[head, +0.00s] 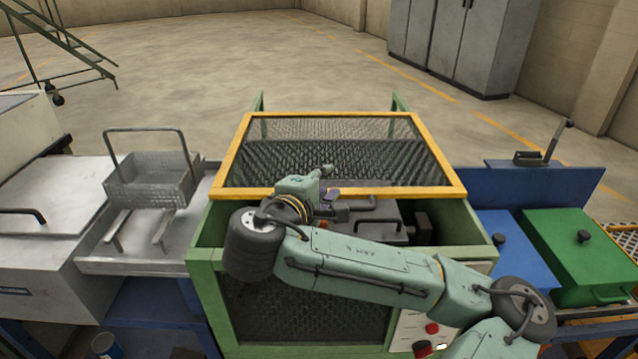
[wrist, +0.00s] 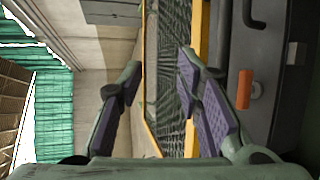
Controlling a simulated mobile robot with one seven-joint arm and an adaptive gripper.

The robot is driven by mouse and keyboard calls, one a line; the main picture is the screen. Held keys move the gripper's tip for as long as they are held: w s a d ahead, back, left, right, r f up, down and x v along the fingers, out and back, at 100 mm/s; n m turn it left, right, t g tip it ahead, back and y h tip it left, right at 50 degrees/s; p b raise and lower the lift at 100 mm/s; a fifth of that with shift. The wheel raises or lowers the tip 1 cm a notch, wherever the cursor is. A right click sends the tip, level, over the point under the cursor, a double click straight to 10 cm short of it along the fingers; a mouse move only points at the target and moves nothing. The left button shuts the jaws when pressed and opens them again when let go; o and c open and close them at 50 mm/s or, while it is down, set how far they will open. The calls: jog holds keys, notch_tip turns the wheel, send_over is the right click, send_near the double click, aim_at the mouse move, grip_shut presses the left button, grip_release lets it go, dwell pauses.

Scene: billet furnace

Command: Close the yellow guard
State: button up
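The yellow guard (head: 456,180) is a yellow-framed panel of dark mesh on the green machine in the head view. It stands raised, with the opening below its near edge uncovered. In the wrist view, a yellow frame bar (wrist: 196,25) runs top to bottom beside the mesh (wrist: 171,50). My gripper (head: 328,186) is in front of the guard's near edge in the head view. In the wrist view, my gripper (wrist: 158,75) has its purple-padded fingers spread, with nothing held. The right finger overlaps the bar; I cannot tell whether it touches.
Inside the machine is a dark block with a handle (head: 378,226). A metal basket (head: 155,180) stands on the left tray. Blue (head: 515,255) and green (head: 580,250) lidded boxes are at the right. Red controls (head: 432,328) are on the front. Open floor lies behind.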

jog(key=shift+s+a+b, duration=0.2)
jog(key=shift+s+b, duration=0.15)
jog(key=shift+s, duration=0.5)
jog(key=shift+s+a+b, duration=0.2)
jog(key=shift+s+b, duration=0.1)
jog(key=shift+s, duration=0.5)
jog(key=shift+f+b, duration=0.1)
jog(key=shift+b, duration=0.2)
